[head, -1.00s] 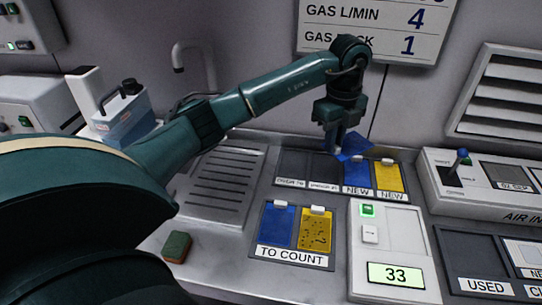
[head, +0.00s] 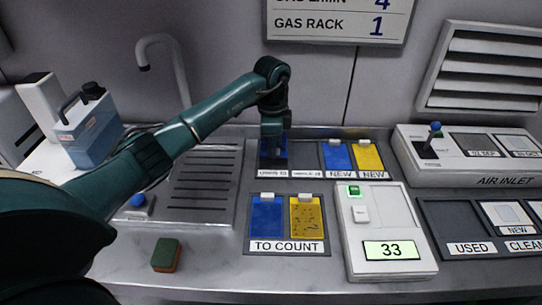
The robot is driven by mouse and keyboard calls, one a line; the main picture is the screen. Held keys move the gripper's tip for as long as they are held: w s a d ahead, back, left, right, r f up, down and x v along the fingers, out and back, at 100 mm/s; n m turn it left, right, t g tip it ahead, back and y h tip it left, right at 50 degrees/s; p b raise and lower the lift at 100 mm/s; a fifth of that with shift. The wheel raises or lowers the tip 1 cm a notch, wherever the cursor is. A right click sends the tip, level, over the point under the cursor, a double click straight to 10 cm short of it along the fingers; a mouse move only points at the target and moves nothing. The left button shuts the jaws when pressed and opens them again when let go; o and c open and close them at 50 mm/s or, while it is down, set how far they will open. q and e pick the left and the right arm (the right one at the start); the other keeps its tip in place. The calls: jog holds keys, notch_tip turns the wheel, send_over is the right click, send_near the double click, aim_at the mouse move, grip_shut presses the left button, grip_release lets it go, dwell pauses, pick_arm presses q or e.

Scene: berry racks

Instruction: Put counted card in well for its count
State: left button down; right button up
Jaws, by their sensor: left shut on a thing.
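My left gripper (head: 272,138) is shut on a blue card (head: 281,152). It holds the card at the left dark well of the back tray; the gripper hides much of both. I cannot tell whether the card touches the well floor. The neighbouring dark well (head: 305,154) looks empty. Both wells have small labels too blurred to read surely. In the TO COUNT tray (head: 287,247) lie another blue card (head: 266,218) and a speckled yellow card (head: 306,222). The counter (head: 357,262) reads 33, with a green light. My right gripper is out of view.
A blue card (head: 337,157) and a yellow card (head: 368,157) sit in the NEW wells. The air inlet box (head: 470,178) with a lever stands at right. A sponge (head: 166,255) lies on the front counter. A tap (head: 181,70) rises behind.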

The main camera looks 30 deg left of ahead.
pick_arm(q)
jog(key=shift+f, duration=1.95)
jog(key=shift+f, duration=0.15)
jog(key=c, duration=1.5)
grip_release()
notch_tip(320, 180, up, 12)
jog(key=shift+r, duration=0.2)
